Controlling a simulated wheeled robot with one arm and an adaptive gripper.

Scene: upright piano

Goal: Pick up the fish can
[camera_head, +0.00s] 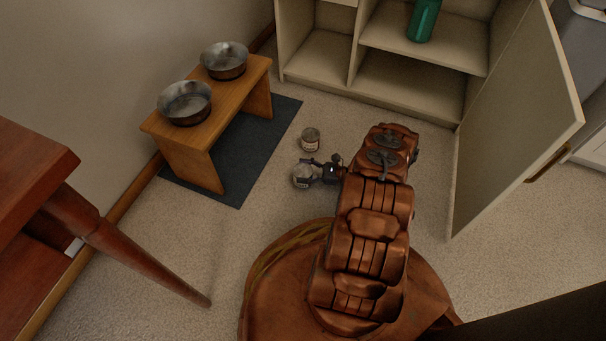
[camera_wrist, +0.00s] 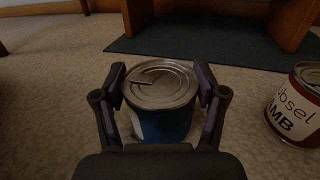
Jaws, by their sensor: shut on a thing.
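The can taken as the fish can (camera_wrist: 163,105) has a silver pull-tab lid and a blue side. Its label wording is hidden. It stands upright between the two fingers of my gripper (camera_wrist: 162,92) in the wrist view, with a finger against each side. In the head view the same can (camera_head: 301,177) is at the left end of my gripper (camera_head: 308,170), low over or on the carpet. I cannot tell if its base touches the floor.
A second can (camera_head: 310,139), labelled "LAMB" in the wrist view (camera_wrist: 297,108), stands on the carpet close by. A wooden bench (camera_head: 226,102) with two metal bowls stands on a dark mat (camera_head: 262,140). An open cabinet (camera_head: 318,58) is behind, its door (camera_head: 515,125) swung out right.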

